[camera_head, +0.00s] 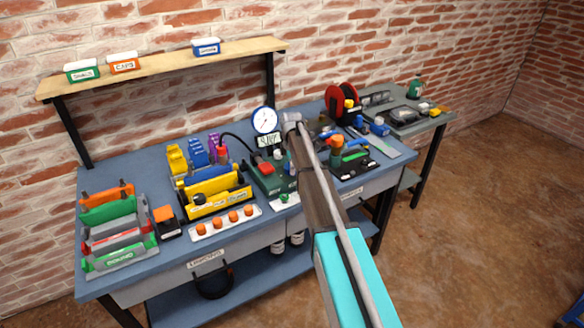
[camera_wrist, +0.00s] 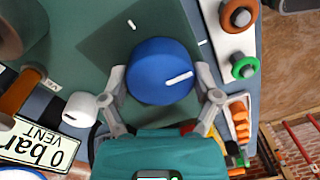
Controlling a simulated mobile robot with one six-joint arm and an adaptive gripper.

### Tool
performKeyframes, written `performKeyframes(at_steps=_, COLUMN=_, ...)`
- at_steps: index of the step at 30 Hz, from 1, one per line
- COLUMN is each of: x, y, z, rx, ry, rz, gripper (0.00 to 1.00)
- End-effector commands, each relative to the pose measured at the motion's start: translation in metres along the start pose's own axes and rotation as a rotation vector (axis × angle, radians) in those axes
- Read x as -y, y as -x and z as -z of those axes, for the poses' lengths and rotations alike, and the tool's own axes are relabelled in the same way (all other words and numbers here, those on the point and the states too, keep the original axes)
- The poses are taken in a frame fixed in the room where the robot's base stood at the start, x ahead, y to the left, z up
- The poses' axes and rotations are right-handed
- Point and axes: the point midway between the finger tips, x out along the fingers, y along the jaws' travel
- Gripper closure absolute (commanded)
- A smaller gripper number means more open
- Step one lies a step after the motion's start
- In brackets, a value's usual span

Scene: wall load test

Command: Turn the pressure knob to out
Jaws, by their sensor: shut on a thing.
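A round blue knob (camera_wrist: 160,62) with a white pointer line fills the middle of the wrist view. It sits on a dark green panel (camera_wrist: 90,45). In that view its line points right and slightly up. White tick marks lie on the panel above it and to its upper right. My gripper (camera_wrist: 163,88) is shut on the knob, one finger on each side. A tilted plate (camera_wrist: 38,145) reads "0 bar" and "VENT". In the head view the green pressure unit (camera_head: 272,184) stands mid-bench with a round gauge (camera_head: 265,120); my arm hides the knob there.
A shelf (camera_head: 165,68) runs above.

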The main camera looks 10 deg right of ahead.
Motion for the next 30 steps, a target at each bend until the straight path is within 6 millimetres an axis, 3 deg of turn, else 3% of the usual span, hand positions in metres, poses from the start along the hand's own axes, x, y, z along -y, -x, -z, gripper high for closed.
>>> performKeyframes(at_steps=1, x=-0.002, y=0.0003, z=0.002, rx=-0.004, ry=0.003, rz=-0.003, gripper=0.67)
performKeyframes(at_steps=2, x=-0.002, y=0.0003, z=0.002, rx=-0.004, ry=0.003, rz=-0.003, gripper=0.18)
performKeyframes(at_steps=5, x=-0.0018, y=0.0003, z=0.0017, rx=-0.003, ry=0.002, rz=-0.003, gripper=0.0)
performKeyframes(at_steps=21, x=-0.0004, y=0.0001, z=0.0003, rx=-0.001, ry=-0.01, rz=-0.001, gripper=0.0)
performKeyframes(at_steps=30, x=-0.0001, y=0.0, z=0.0002, rx=-0.006, ry=-0.112, rz=0.0, gripper=0.0)
